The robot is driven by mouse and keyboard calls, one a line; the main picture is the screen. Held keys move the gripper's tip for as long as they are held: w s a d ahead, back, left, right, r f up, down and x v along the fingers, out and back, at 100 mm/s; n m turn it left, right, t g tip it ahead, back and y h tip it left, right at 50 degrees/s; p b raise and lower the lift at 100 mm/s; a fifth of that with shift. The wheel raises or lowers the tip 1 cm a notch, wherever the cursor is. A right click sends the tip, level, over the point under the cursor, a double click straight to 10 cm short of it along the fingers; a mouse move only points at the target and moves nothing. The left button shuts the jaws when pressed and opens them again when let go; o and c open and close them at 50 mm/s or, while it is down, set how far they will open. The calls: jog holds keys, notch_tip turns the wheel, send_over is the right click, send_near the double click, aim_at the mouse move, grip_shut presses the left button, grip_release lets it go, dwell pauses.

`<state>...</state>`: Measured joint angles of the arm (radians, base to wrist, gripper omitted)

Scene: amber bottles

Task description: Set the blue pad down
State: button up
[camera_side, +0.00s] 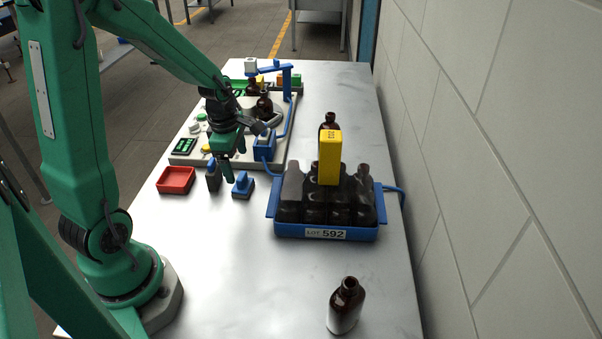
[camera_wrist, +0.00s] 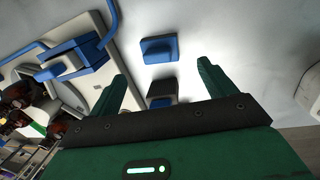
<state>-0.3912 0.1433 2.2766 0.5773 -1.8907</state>
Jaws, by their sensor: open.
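A small blue pad (camera_side: 243,185) with a raised grip rests on the bare metal table, left of the bottle crate. It also shows in the wrist view (camera_wrist: 159,49), beyond the gap between my fingertips. My gripper (camera_side: 234,164) is open and empty, just above and slightly left of the pad in the side view. In the wrist view my gripper (camera_wrist: 162,70) has its two green fingers well apart, with nothing between them held. A dark block with a blue part (camera_side: 213,175) stands left of the pad. It shows below the pad in the wrist view (camera_wrist: 162,91).
A blue crate (camera_side: 277,229) labelled LOT 592 holds several dark bottles and a yellow box (camera_side: 330,157). A red tray (camera_side: 175,180) lies left. A pale machine panel (camera_side: 183,160) is behind. One bottle (camera_side: 345,307) stands in front. The front middle table is clear.

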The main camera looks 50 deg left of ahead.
aim_at(237, 180)
jog(key=shift+s+d+r, duration=0.1)
jog(key=shift+s+r, duration=0.05)
jog(key=shift+r, duration=0.95)
jog(key=shift+s+r, duration=0.15)
jog(key=shift+r, duration=0.95)
jog(key=shift+r, duration=0.1)
jog(key=s+d+r+m+t, duration=0.2)
jog(key=s+d+r+m, duration=0.2)
jog(key=m, duration=0.9)
jog(key=s+d+r+m+t, duration=0.2)
jog(key=s+d+r+m, duration=0.3)
jog(key=m, duration=0.8)
jog(key=shift+s+d+r+h, duration=0.3)
jog(key=shift+d+r, duration=1)
jog(key=shift+d, duration=0.8)
